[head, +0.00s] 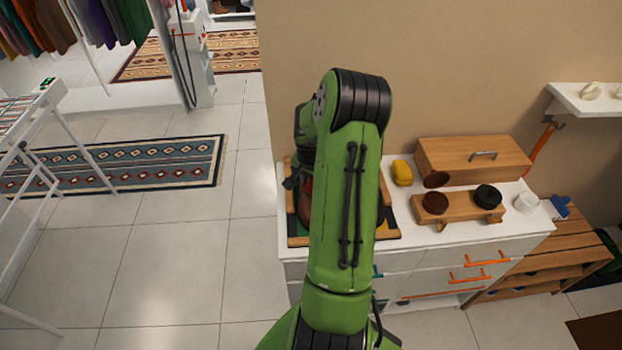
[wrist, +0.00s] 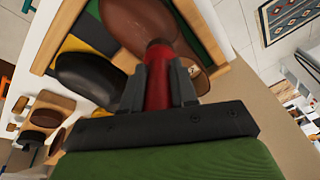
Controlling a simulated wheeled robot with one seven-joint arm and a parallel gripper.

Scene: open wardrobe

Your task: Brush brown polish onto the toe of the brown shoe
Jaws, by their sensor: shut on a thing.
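In the wrist view my gripper (wrist: 158,78) is shut on a red-handled brush (wrist: 157,58). The brush's far end points at the brown shoe (wrist: 138,22), which lies in a wood-framed tray (wrist: 62,32). The bristles are hidden, so I cannot tell whether they touch the leather. A black shoe (wrist: 85,78) lies beside the brown one. In the head view my arm hides the gripper and most of the tray (head: 299,241); a strip of the brown shoe (head: 305,200) shows. An open tin of brown polish (head: 435,203) sits on a wooden stand (head: 462,209).
A black tin (head: 487,196) shares the stand, and a brown lid (head: 436,179) leans behind it. A yellow sponge (head: 402,172), a wooden box (head: 472,158) and a white jar (head: 526,203) stand on the white cabinet (head: 425,245). The wall rises close behind.

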